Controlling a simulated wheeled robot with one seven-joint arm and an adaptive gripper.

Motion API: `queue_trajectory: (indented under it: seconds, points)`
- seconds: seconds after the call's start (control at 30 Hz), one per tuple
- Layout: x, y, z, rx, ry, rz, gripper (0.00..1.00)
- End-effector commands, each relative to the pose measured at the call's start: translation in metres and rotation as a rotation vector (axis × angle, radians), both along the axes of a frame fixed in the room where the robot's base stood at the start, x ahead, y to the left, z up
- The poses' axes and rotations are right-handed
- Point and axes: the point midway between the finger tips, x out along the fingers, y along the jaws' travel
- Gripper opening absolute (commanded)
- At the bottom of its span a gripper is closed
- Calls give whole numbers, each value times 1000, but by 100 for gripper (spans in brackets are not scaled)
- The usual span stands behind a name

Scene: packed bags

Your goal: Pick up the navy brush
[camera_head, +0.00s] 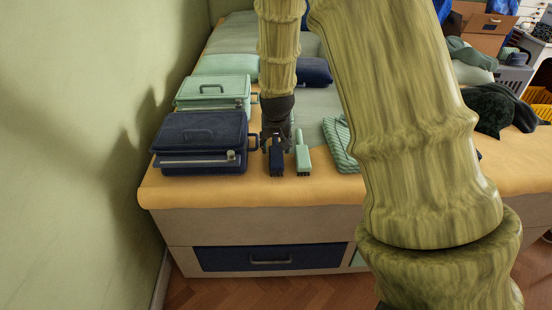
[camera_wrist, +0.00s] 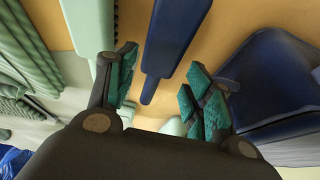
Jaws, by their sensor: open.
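The navy brush (camera_head: 276,162) lies near the front edge of the tan bed top, next to a mint-green brush (camera_head: 303,158) on its right. In the wrist view the navy brush (camera_wrist: 172,38) runs down from the top edge, and its narrow end shows in the gap between my fingers. My gripper (camera_head: 275,138) points down at the far end of the navy brush and hides part of it. In the wrist view my gripper (camera_wrist: 160,78) is open, its green-padded fingers apart. I see no finger closed on the brush.
A navy case (camera_head: 203,135) stands close on the left, and a mint case (camera_head: 213,90) behind it. In the wrist view the navy case (camera_wrist: 270,85) is close to the right finger. A striped green item (camera_head: 338,140) lies to the right, partly behind my arm.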

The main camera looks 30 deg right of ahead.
Motion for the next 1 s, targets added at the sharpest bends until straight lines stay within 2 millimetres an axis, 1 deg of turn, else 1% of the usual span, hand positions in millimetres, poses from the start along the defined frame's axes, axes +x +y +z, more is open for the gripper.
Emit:
queue_trajectory:
  seconds: [0.03,0.2,0.3,0.4,0.6,0.77,0.8,0.83,1.0]
  points:
    - [1,-1,-7,0,2,0,52]
    - [7,-6,-28,1,3,0,52]
    - [11,-9,-38,0,2,0,52]
    - [13,-10,-42,0,1,0,52]
    - [13,-10,-42,0,1,0,52]
    - [13,-10,-42,0,1,0,23]
    - [13,-10,-42,0,1,0,15]
    - [13,-10,-42,0,1,0,12]
    - [13,-10,-41,0,1,0,12]
